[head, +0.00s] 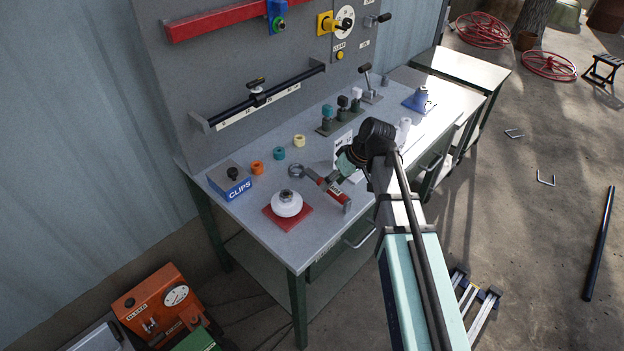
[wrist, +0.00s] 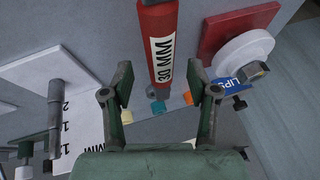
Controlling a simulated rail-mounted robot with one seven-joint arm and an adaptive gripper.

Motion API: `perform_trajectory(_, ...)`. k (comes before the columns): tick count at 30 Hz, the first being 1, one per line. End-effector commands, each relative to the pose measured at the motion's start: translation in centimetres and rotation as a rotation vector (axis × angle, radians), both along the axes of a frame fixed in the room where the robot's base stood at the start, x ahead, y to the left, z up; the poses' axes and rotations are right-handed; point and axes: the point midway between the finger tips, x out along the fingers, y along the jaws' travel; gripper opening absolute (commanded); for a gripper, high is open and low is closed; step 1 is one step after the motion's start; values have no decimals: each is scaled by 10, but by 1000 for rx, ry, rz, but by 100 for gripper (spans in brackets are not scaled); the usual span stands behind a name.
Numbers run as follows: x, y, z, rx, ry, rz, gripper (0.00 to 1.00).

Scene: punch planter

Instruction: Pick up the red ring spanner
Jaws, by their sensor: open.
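The red ring spanner (head: 337,195) lies near the middle of the workbench, its dark ring end (head: 297,171) toward the left and its red handle toward the front right. In the wrist view its red handle (wrist: 158,20), labelled 30 MM, runs down from the top edge to between my fingertips; the ring is not clear there. My gripper (wrist: 160,84) is open, one finger to each side of the handle's line, with no visible contact. In the head view my gripper (head: 335,181) is just above and beside the handle, partly hidden by my arm.
A white round part on a red plate (head: 270,221) stands close in front of the spanner. The blue CLIPS box (head: 229,192) and orange, teal and cream rings are to the left and behind. A white card (head: 342,146) stands behind my gripper.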

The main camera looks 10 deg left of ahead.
Motion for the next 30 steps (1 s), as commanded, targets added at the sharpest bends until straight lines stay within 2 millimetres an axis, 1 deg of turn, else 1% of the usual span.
perform_trajectory(6, 1, 12, -20, -1, 2, 1, 59)
perform_trajectory(9, 2, 14, -27, 0, 0, 0, 59)
perform_trajectory(18, 2, 16, -30, -1, -1, 0, 59)
perform_trajectory(20, 2, 15, -30, -1, -1, 0, 38)
perform_trajectory(21, 2, 15, -30, -1, -1, 0, 24)
perform_trajectory(23, 2, 15, -30, 0, 0, 0, 3)
perform_trajectory(24, 2, 15, -30, 0, 0, 0, 0)
perform_trajectory(30, 2, 16, -29, 1, -1, 0, 0)
